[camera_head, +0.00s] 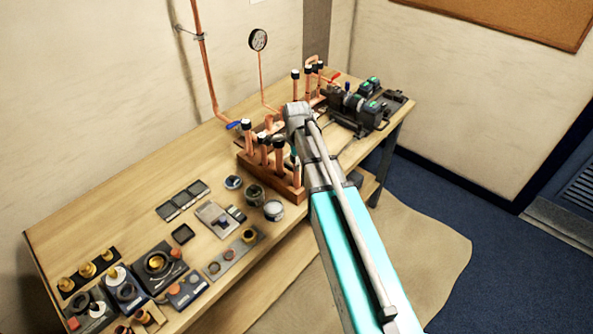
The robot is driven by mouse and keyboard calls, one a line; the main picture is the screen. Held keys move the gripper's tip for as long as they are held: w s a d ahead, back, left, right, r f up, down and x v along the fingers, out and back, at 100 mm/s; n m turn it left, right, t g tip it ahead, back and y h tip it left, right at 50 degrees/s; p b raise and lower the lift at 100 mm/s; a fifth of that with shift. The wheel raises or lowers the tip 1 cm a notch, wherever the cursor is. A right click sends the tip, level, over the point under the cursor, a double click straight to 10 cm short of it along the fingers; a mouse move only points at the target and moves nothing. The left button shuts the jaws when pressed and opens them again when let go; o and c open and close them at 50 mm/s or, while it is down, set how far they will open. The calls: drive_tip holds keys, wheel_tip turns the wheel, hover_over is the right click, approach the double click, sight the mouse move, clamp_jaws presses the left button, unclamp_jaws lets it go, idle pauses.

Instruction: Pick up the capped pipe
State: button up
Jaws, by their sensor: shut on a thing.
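Several copper pipes with black-and-white caps stand upright in a wooden rack (243,163) on the bench. Capped pipes show at the rack's left end (247,138) and beside it (264,152), with another nearer the middle (279,158). My arm reaches in from the lower right, and its wrist is over the rack's right part. My gripper (294,152) is mostly hidden by the wrist, at a copper pipe (296,176) whose top is covered. It is shut on this pipe. I cannot tell whether the pipe is clear of the rack.
More capped pipes (296,85) stand behind my wrist. Black machines (360,105) sit at the bench's right end. A gauge (258,40) and wall pipe (205,65) rise at the back. Jars (273,209), tools and fittings crowd the front left. The back-left bench (130,190) is clear.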

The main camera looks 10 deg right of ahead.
drive_tip(key=shift+r, duration=0.15)
wheel_tip(320, 180, up, 10)
drive_tip(key=p, duration=1)
idle(0.8)
